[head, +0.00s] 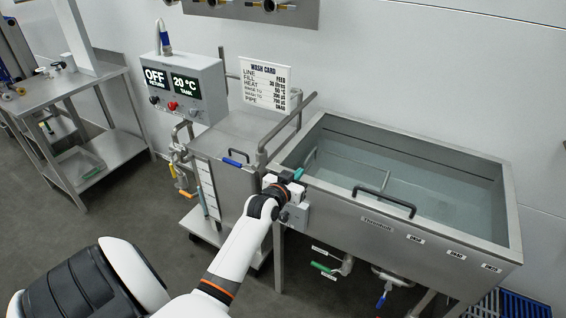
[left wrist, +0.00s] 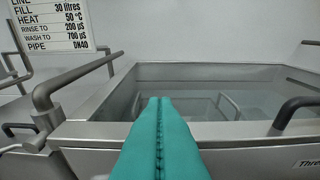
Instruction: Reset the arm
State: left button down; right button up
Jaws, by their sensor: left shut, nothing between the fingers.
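My left arm reaches up from the bottom of the head view. My left gripper (head: 298,174) is at the near left corner of the steel tank (head: 345,203), beside the bent grey pipe rail (head: 288,125). Its teal fingers are shut with nothing between them. In the left wrist view the shut fingers (left wrist: 160,105) point towards the tank's inside, with the tank's rim (left wrist: 90,130) behind them. I cannot tell whether the fingers touch the rim. My right gripper is not in view.
The tank holds clear liquid (head: 420,190) and has a dark handle (head: 385,198) at its front. A smaller covered steel tank (head: 230,140) stands left of it, below a control box (head: 185,90) reading OFF and 20 °C. A steel bench (head: 75,90) stands far left. Floor (head: 130,210) between is clear.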

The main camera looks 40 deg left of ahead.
pick_arm(q)
jog(key=b+v, duration=0.1)
jog(key=v, duration=0.7)
